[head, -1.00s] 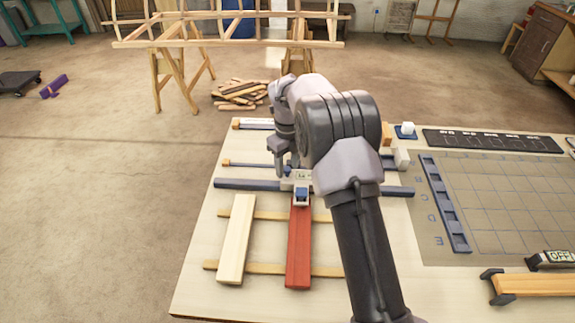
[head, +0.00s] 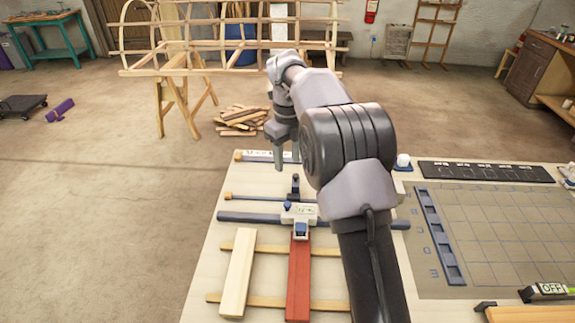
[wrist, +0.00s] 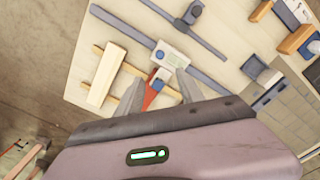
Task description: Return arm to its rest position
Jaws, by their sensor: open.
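My gripper (head: 279,160) hangs above the far left part of the workbench in the head view, raised clear of the things below it. In the wrist view my gripper (wrist: 158,90) shows two fingertips apart with nothing held between them. A red lath (head: 299,280) and a pale lath (head: 238,272) lie side by side across two thin wooden strips. A small white device with a display (head: 300,213) sits at the far end of the red lath, on a dark blue bar (head: 250,217). My arm hides part of the bench's middle.
A gridded mat (head: 500,235) with a blue slotted strip (head: 438,235) lies to the right. A black panel (head: 485,171) lies behind it. A box reading OFF (head: 548,290) is at the front right. Beyond the bench stand a lattice wooden frame (head: 230,45) and a wood pile (head: 240,120).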

